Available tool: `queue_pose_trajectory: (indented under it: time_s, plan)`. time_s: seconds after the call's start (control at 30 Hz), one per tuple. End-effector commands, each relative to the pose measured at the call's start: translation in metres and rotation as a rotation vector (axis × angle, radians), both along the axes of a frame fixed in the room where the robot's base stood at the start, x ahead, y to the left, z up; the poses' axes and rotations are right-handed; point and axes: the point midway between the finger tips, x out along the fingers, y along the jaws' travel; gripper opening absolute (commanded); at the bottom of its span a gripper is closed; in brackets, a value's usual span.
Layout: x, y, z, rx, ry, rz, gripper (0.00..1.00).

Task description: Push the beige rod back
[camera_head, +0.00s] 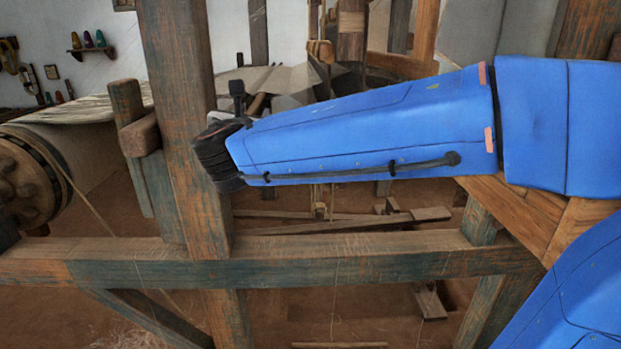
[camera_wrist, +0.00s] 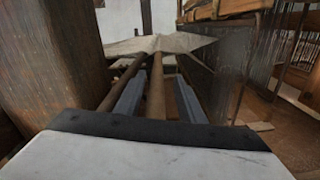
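In the wrist view a tan-brown rod (camera_wrist: 156,97), which may be the beige rod, runs away from me to the point where pale sheets meet. My gripper (camera_wrist: 160,79) is open, with a grey-blue finger on each side of this rod and gaps showing between. A second, darker brown rod (camera_wrist: 122,82) runs outside the left finger. In the head view my arm hides the gripper's fingers; a short brown rod piece (camera_head: 257,103) shows just above the arm's end. I cannot tell which of the two rods it is.
A thick wooden post (camera_wrist: 62,62) stands close on the left in the wrist view. Hanging loom threads (camera_wrist: 235,70) are on the right. Pale fanned sheets (camera_wrist: 160,43) lie ahead. In the head view a wooden crossbeam (camera_head: 330,262) runs below my arm, and a cloth roll (camera_head: 75,150) is at left.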

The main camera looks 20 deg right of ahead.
Motion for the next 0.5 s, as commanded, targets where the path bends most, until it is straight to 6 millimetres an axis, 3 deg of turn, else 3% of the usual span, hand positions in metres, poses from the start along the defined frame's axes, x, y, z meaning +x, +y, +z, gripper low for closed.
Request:
queue_pose_trajectory:
  time_s: [0.1, 0.5]
  plan:
    - [-0.004, -0.013, 0.000, 0.000, 0.000, -0.003, 0.36]
    - [-0.047, 0.002, 0.000, 0.001, -0.001, 0.001, 0.36]
